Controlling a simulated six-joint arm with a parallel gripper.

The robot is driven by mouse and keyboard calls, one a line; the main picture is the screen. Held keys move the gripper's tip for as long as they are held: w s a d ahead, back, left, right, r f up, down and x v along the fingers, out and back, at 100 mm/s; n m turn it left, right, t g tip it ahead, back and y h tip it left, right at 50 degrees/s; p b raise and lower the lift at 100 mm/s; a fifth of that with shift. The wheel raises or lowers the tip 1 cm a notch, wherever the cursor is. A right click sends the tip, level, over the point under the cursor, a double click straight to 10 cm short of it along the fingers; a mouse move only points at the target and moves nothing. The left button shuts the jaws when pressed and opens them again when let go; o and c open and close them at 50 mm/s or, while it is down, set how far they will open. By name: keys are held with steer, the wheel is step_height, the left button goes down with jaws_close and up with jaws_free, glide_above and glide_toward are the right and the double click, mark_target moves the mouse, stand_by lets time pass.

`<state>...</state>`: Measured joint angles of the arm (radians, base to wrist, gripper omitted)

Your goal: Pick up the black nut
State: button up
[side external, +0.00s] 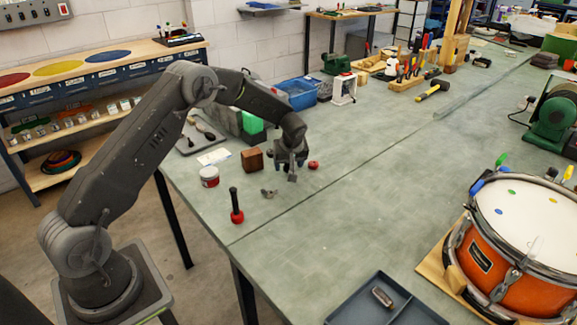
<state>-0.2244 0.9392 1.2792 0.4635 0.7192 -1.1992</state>
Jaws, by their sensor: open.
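My gripper (290,170) points down, low over the green-grey bench top, near the bench's left part. Its jaws are open, and nothing is seen held between them. I cannot make out a black nut for certain; it may be hidden behind or under my gripper. A small grey metal piece (268,193), perhaps a wing nut, lies on the bench to the front left of my gripper. It is apart from the jaws.
A brown wooden block (252,160) stands left of my gripper, and a small red item (313,165) lies right of it. A red-based black tool (236,207) stands upright in front. A tin (209,177), a tray (348,313) and a drum (520,250) are around. The bench middle is clear.

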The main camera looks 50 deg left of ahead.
steer(key=c, duration=1)
steer(key=shift+r, duration=0.15)
